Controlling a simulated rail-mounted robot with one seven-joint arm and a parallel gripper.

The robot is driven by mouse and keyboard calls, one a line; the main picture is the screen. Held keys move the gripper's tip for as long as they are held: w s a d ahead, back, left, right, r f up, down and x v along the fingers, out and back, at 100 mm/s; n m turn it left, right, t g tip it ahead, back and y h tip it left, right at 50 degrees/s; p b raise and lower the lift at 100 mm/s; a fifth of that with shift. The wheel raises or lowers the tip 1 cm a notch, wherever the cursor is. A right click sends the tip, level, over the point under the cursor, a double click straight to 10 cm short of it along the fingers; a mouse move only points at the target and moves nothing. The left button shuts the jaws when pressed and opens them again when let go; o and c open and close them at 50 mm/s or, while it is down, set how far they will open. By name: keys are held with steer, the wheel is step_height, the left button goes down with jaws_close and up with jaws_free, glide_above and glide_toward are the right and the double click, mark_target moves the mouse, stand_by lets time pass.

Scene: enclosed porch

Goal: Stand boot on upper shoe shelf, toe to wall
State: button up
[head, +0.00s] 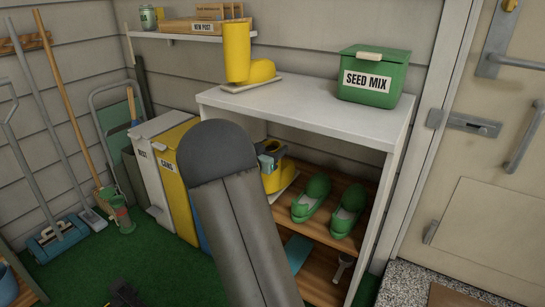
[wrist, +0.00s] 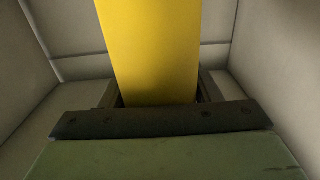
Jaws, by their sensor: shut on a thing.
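A yellow boot (head: 276,181) is in the left part of the upper wooden shoe shelf (head: 326,222), inside the white cabinet, with a pale sole or tray edge under it. My gripper (head: 269,152) is shut on its shaft. My arm hides part of the boot, and I cannot tell whether it touches the shelf. In the wrist view the yellow shaft (wrist: 150,45) rises between the dark jaws of my gripper (wrist: 158,95); the toe is out of sight there. A matching yellow boot (head: 238,52) stands upright on a pale tray on the cabinet top, toe to the right.
Green shoes (head: 327,203) sit right of the held boot on the same shelf. The white cabinet (head: 315,108) has a top and side wall close by. A green seed box (head: 374,77) stands on top. Bins (head: 173,150) stand at left; a door (head: 490,200) is at right.

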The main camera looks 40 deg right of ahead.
steer(key=shift+d+f+b, duration=0.2)
steer(key=shift+f+b, duration=0.2)
steer(key=shift+f, duration=0.45)
steer(key=shift+r, duration=0.2)
steer(key=shift+f, duration=0.1)
steer(key=shift+f, duration=0.2)
steer(key=o, duration=1.7)
